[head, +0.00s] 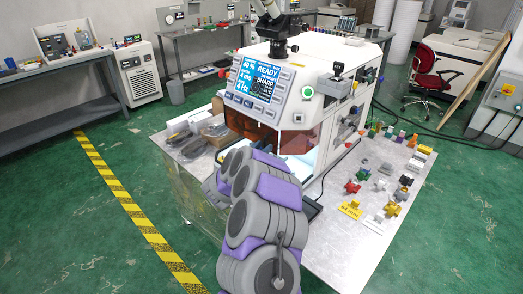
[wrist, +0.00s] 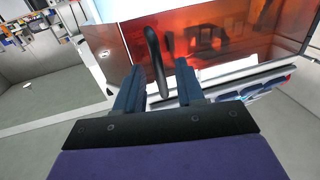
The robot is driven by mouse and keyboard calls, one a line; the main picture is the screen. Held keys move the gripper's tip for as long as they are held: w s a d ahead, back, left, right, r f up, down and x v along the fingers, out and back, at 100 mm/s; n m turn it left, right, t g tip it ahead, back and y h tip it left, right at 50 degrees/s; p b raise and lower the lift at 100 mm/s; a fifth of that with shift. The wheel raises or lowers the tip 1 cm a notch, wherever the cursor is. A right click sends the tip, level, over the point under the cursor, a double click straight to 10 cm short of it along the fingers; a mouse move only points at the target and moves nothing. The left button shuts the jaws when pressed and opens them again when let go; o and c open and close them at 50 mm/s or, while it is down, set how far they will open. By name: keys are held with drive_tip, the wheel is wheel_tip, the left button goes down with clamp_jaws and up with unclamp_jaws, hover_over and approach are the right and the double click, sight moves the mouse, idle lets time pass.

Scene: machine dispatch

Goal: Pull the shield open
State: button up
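The shield is a translucent orange-red panel on the front of the white machine (head: 322,62); it shows in the head view (head: 248,128) and fills the upper part of the wrist view (wrist: 235,38). A black curved handle (wrist: 153,45) stands out in front of the shield, near its left side in the wrist view. My gripper (wrist: 158,65) is open, with one blue finger on each side of the handle. Gaps show between the fingers and the handle. In the head view my arm hides the gripper and the handle.
The machine stands on a metal table (head: 345,240) with several small coloured parts at right. Clear-wrapped items (head: 190,128) lie on the table's left side. A red chair (head: 425,68) stands farther right. Green floor with a yellow-black stripe (head: 130,205) is free at left.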

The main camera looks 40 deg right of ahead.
drive_tip(key=shift+c, duration=0.4)
clamp_jaws()
